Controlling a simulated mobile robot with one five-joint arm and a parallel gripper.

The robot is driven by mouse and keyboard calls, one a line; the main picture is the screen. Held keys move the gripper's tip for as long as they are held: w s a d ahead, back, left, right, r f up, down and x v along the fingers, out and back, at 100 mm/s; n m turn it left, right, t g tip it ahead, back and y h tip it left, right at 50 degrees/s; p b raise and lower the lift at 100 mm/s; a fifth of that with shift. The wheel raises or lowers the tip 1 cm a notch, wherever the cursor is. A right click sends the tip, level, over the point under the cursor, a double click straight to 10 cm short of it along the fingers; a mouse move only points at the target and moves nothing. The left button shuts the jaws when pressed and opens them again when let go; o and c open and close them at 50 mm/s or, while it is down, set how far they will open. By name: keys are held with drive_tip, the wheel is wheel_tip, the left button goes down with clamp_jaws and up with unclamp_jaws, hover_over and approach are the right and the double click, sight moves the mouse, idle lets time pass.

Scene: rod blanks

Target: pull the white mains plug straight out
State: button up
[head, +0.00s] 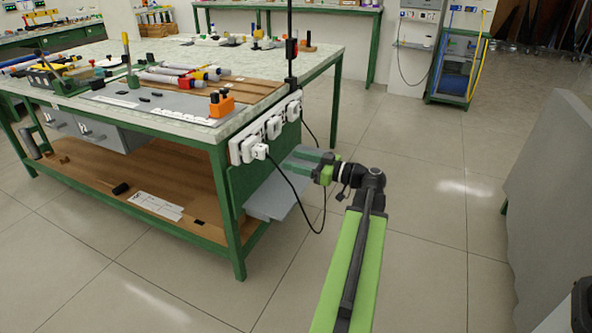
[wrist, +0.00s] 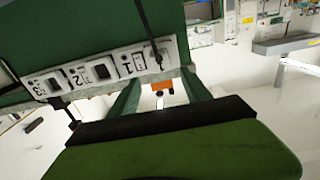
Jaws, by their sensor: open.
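White mains plugs sit in a white socket strip (head: 234,151) on the end of the bench. The nearest white plug (head: 259,151) has a black cable hanging down in a loop. Another plug (head: 274,127) sits in the middle, and one (head: 294,112) is farther back. My gripper (head: 303,160) is open, to the right of the strip and apart from the plugs. In the wrist view the strip (wrist: 80,76) shows tilted beyond the jaws, with numbered labels upside down and black cables at its two ends. Nothing shows held between the jaws.
A grey shelf (head: 268,196) juts from the bench end below the strip. The bench top (head: 318,62) carries tools and an orange block (head: 221,104). A dark upright post (head: 290,45) stands at its corner. Open floor (head: 430,170) lies to the right, up to a grey panel (head: 555,190).

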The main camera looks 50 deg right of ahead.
sight(266, 153)
drive_tip(key=x, duration=1.2)
drive_tip(key=shift+r, duration=0.1)
idle(0.4)
clamp_jaws()
drive_tip(key=shift+s, duration=0.15)
idle(0.3)
drive_tip(key=shift+s+d, duration=0.15)
drive_tip(key=shift+s, duration=0.35)
drive_tip(key=shift+s+d, duration=0.1)
drive_tip(key=shift+s, duration=0.2)
drive_tip(key=shift+v, duration=1.45)
drive_tip(key=shift+s, duration=0.1)
